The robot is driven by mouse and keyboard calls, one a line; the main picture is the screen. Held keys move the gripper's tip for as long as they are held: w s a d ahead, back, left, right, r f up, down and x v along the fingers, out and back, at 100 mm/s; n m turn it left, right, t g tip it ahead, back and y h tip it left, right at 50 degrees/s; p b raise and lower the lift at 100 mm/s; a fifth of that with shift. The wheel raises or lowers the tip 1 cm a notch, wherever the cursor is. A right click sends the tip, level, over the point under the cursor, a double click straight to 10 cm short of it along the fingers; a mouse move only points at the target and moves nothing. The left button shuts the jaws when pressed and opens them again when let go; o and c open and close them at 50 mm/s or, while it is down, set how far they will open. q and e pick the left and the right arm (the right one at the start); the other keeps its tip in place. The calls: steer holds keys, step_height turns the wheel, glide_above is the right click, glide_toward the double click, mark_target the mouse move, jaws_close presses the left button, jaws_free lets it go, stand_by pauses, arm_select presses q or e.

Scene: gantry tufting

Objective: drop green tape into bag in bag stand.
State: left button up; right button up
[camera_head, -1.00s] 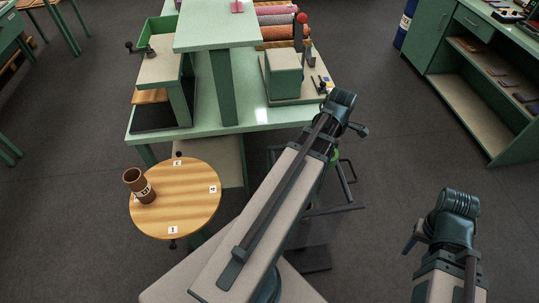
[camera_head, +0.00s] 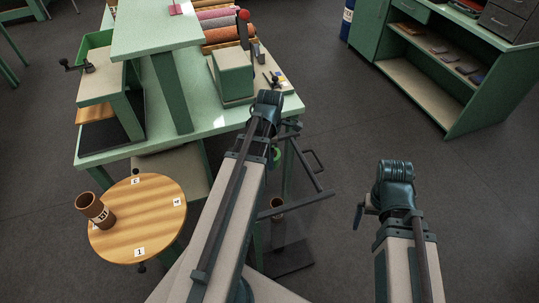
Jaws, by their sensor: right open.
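A green ring, which looks like the green tape (camera_head: 277,156), shows beside the far end of my left arm. Most of it is hidden, so I cannot tell whether it is held. The dark bag stand (camera_head: 304,172) is just right of it, with bars reaching right and a base plate on the floor. No bag shows clearly there. My left gripper is mostly hidden behind its arm, close to the stand. My right gripper (camera_head: 361,212) shows only partly, beside its arm over the floor. It is open and apart from the stand.
A round wooden stool (camera_head: 150,225) with a tilted brown tube (camera_head: 94,209) stands at left. A green workbench (camera_head: 190,130) with rolls lies behind the arms. A green cabinet (camera_head: 455,110) is at upper right. Floor between stand and cabinet is clear.

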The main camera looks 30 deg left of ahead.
arm_select(q)
step_height(320, 180, down, 5)
steer(key=b, duration=0.4)
steer(key=o, duration=1.1)
steer(key=shift+o, duration=0.2)
steer(key=shift+r, duration=0.1)
step_height(320, 180, up, 14)
steer(key=p, duration=1.3)
steer(key=shift+f, duration=0.2)
steer(key=shift+f, duration=0.1)
step_height(320, 180, down, 13)
steer(key=b, duration=1.3)
steer(key=shift+f, duration=0.1)
